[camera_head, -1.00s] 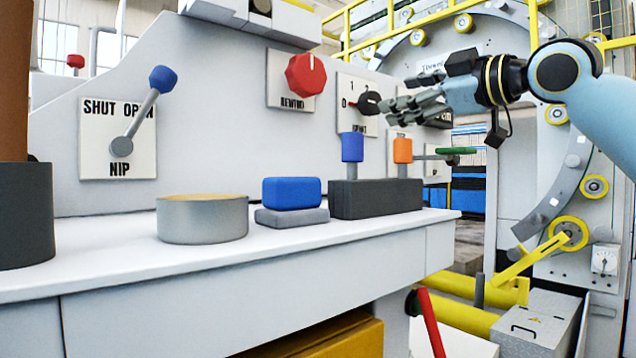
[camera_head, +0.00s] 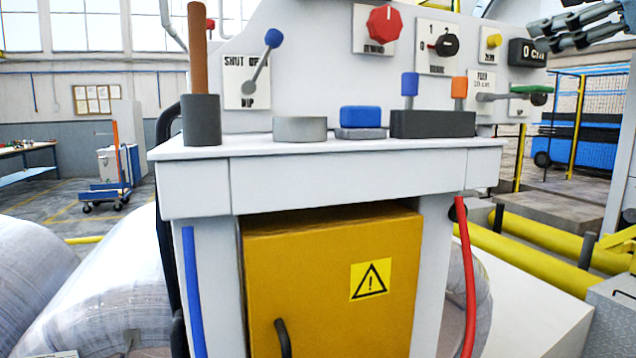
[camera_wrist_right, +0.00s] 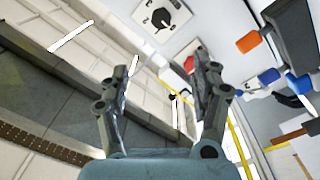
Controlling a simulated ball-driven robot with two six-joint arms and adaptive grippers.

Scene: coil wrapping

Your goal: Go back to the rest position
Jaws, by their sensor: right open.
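My right gripper (camera_head: 580,27) is at the top right corner of the head view, partly cut off by the frame edge. In the right wrist view it (camera_wrist_right: 165,90) is open, its two dark fingers spread with nothing between them. It is apart from the control panel (camera_head: 310,60) and hangs to the right of the knobs. My left gripper is in neither view.
A console shelf (camera_head: 330,155) carries a dark cup with a brown rod (camera_head: 198,70), a grey ring (camera_head: 300,129), a blue block (camera_head: 361,117) and a dark block with blue and orange handles (camera_head: 432,123). Below is a yellow cabinet (camera_head: 320,260). Wrapped coils (camera_head: 105,285) lie left.

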